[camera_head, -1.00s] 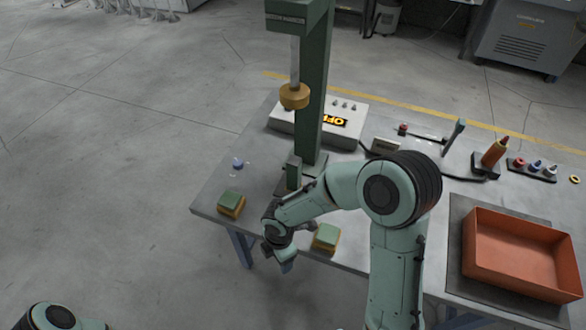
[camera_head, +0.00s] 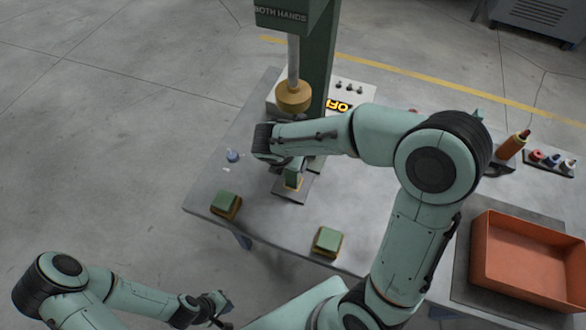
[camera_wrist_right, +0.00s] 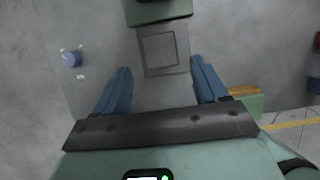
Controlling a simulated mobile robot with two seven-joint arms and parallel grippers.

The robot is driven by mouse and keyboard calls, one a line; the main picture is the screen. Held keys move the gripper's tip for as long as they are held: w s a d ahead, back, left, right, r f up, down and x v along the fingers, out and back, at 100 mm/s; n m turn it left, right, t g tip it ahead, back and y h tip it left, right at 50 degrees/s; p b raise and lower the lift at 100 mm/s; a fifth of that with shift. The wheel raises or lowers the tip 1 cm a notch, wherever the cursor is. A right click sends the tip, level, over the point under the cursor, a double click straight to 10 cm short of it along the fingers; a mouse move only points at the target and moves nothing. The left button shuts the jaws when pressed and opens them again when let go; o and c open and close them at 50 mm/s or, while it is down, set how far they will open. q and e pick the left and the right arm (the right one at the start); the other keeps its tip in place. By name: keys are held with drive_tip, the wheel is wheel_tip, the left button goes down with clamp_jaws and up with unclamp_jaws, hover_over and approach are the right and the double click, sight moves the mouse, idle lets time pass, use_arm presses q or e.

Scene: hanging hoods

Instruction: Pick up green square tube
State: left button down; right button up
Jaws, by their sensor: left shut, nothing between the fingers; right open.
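A plate with a square outline (camera_wrist_right: 160,50) lies ahead, and a green piece (camera_wrist_right: 160,10), which may be the tube or the press, is cut off above. My left gripper (camera_head: 218,301) is shut and empty, off the table's front.
The press's brass ram head (camera_head: 294,97) hangs just above my right wrist, before the green column (camera_head: 319,60). Green-and-yellow blocks (camera_head: 225,204) (camera_head: 327,240) sit near the table's front. An orange tray (camera_head: 530,265) stands at right. A small blue-topped item (camera_head: 232,156) is at left.

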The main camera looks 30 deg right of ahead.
sight(292, 179)
drive_tip(key=x, duration=0.8)
drive_tip(key=shift+s+d+f+b, duration=0.15)
drive_tip(key=shift+f+b, duration=0.1)
drive_tip(key=shift+b, duration=0.15)
drive_tip(key=c, duration=1.3)
